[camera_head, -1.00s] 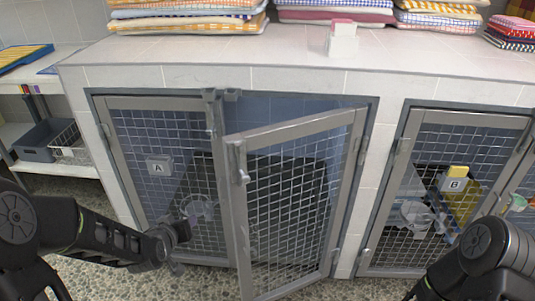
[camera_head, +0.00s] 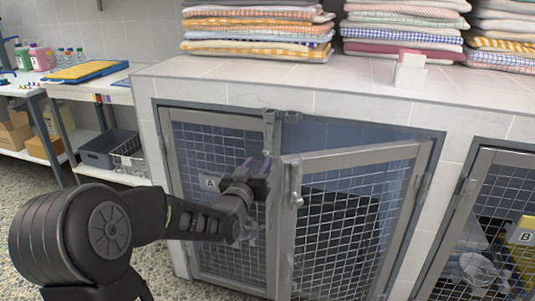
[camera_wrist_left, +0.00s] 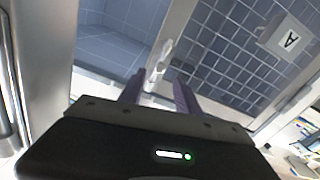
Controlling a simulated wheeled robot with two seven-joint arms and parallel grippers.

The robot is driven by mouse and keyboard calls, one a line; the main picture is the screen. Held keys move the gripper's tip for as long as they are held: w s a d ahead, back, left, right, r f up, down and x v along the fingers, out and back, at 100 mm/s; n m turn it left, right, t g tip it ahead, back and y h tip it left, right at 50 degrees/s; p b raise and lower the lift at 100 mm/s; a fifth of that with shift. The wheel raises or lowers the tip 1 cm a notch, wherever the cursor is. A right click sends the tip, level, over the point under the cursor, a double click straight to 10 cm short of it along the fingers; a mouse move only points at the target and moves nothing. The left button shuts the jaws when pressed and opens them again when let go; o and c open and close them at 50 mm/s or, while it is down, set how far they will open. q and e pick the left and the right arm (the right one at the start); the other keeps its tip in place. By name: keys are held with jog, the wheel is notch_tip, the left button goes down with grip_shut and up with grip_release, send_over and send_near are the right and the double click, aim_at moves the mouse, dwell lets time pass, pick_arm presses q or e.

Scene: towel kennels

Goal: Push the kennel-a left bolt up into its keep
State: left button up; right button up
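Kennel A's left door (camera_head: 216,186), with its "A" plate (camera_head: 209,183), stands closed in its frame in the head view. The left bolt (camera_wrist_left: 158,58) is a pale metal piece on that door's inner stile in the left wrist view. A small keep bracket (camera_head: 269,116) sits on the top frame above that stile. My left gripper (camera_head: 258,168) is at the stile below the keep, partly covering the bolt. Its two fingers (camera_wrist_left: 160,92) are apart, with the bolt between or just beyond their tips; I cannot tell whether they touch it. My right gripper is out of view.
Kennel A's right door (camera_head: 345,225) hangs ajar toward me, close to the right of my left gripper, with its own bolt (camera_head: 296,185). Folded towels (camera_head: 258,38) and a small box (camera_head: 410,70) stand on the counter (camera_head: 330,88). Kennel B is at right.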

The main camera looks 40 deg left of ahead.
aim_at(266, 153)
pick_arm(q)
jog(key=x, duration=0.7)
jog(key=shift+w, duration=0.15)
grip_shut()
dwell(1.2)
